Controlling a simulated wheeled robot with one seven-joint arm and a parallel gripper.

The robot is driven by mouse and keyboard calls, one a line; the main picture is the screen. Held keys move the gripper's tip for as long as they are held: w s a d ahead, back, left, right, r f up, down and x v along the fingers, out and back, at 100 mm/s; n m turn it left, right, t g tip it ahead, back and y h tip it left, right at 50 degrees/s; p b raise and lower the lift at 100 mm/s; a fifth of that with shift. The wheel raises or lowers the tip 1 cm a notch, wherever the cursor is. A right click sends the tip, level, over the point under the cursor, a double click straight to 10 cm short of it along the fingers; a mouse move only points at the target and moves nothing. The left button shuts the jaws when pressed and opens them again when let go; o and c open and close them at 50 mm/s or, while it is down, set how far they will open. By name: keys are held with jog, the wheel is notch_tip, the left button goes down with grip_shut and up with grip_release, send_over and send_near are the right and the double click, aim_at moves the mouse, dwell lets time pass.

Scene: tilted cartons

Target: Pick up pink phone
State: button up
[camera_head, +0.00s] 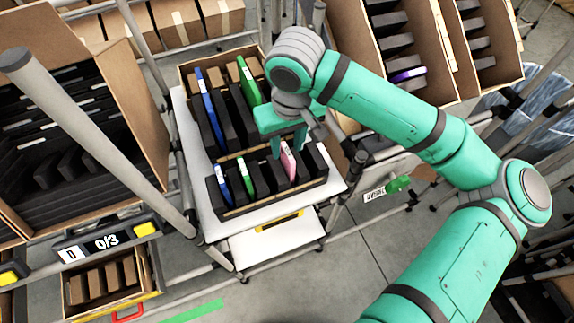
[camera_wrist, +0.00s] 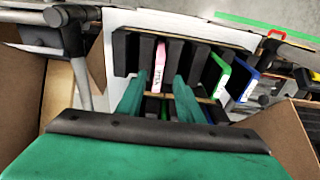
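The pink phone (camera_head: 288,162) stands on edge in a slot of the front black divided box (camera_head: 262,205) on the white cart. It also shows in the wrist view (camera_wrist: 159,62), between black dividers. My gripper (camera_head: 287,143) is open and empty above the pink phone. In the wrist view the two green fingers of my gripper (camera_wrist: 158,88) lie to either side of the phone's line, apart from each other. Whether a finger touches the phone or a divider cannot be told. The phone's lower part is hidden in the slot.
A green phone (camera_head: 246,176) and a blue phone (camera_head: 222,185) stand in the same box. The rear box holds another blue phone (camera_head: 210,110) and green phone (camera_head: 248,82). Tilted cartons on grey poles flank the cart. Bare white cart top (camera_head: 324,194) shows at the right.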

aim_at(288, 152)
jog(key=shift+w+f, duration=0.15)
jog(key=shift+f, duration=1.2)
jog(key=shift+w+f, duration=0.15)
jog(key=shift+f, duration=1.15)
jog(key=shift+c, duration=0.7)
grip_shut()
